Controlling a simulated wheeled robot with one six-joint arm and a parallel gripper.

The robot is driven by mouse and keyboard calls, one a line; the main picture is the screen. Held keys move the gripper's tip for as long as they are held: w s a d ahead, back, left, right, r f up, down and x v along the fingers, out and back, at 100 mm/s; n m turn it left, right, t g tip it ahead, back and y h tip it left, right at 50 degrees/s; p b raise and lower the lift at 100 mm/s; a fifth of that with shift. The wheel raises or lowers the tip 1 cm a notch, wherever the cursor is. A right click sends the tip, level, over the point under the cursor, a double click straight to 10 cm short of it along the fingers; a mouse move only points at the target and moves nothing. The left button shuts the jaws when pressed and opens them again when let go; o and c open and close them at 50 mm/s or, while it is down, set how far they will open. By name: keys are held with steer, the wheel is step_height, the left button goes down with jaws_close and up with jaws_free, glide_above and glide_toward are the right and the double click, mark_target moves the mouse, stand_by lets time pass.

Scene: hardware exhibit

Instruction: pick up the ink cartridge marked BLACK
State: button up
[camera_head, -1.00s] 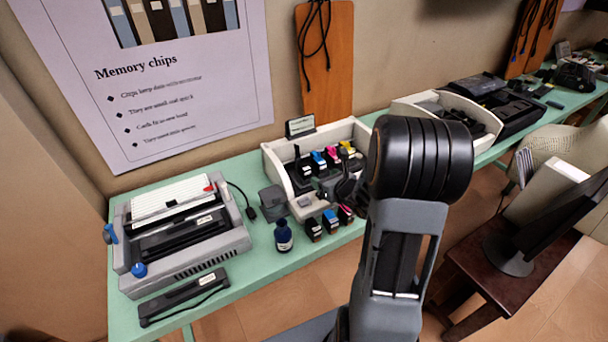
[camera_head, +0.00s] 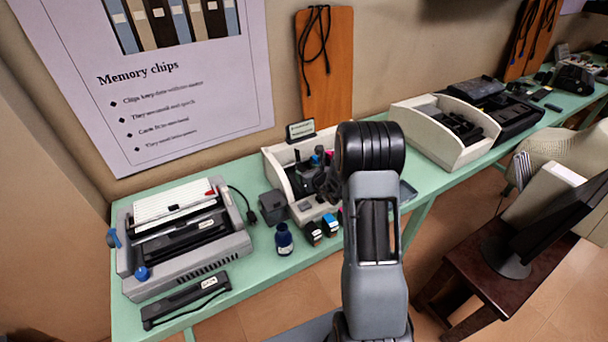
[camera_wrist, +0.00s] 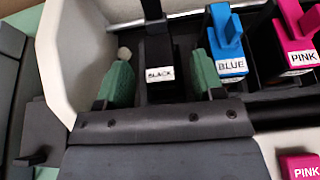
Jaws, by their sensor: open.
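The ink cartridge marked BLACK (camera_wrist: 160,75) stands in a white tray, seen in the wrist view; it is dark with a white label. My gripper (camera_wrist: 160,85) is open, with one green-padded finger to the left and one to the right of this cartridge. I cannot tell whether either finger touches it. Its lower part is hidden behind my gripper's body. In the head view my gripper (camera_head: 318,180) is small and dark over the tray, and my arm hides much of that area.
The blue cartridge (camera_wrist: 228,45) stands close to the right finger, with a pink one (camera_wrist: 292,40) beyond. The white tray's wall (camera_wrist: 55,60) is close on the left. A blue ink bottle (camera_head: 284,240) and several small cartridges stand in front of the tray. A printer (camera_head: 185,240) is farther left.

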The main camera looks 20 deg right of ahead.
steer(key=shift+w+a+f, duration=0.1)
steer(key=shift+w+f, duration=0.1)
steer(key=shift+w, duration=0.3)
steer(key=shift+c, duration=0.3)
steer(key=c, duration=0.9)
steer(key=shift+c, duration=0.2)
steer(key=shift+r, duration=0.15)
